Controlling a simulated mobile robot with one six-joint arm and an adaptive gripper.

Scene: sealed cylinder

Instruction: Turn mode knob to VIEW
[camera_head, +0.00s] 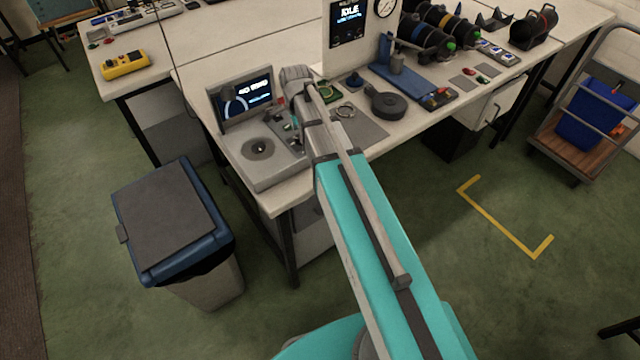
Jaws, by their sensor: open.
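A grey console (262,150) stands at the front left corner of the white workbench. It has an upright screen (247,97) with lit text and a curved graphic, and a round dark recess (258,149) in its top. A small control panel (286,142) lies at its right side, partly behind my arm. I cannot make out the mode knob or its setting. My gripper (294,124) is close over this panel and mostly hidden by my wrist. It is open, and I cannot tell whether it touches anything.
A lidded bin (172,215) stands on the floor at left. A trolley (584,130) stands at right.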

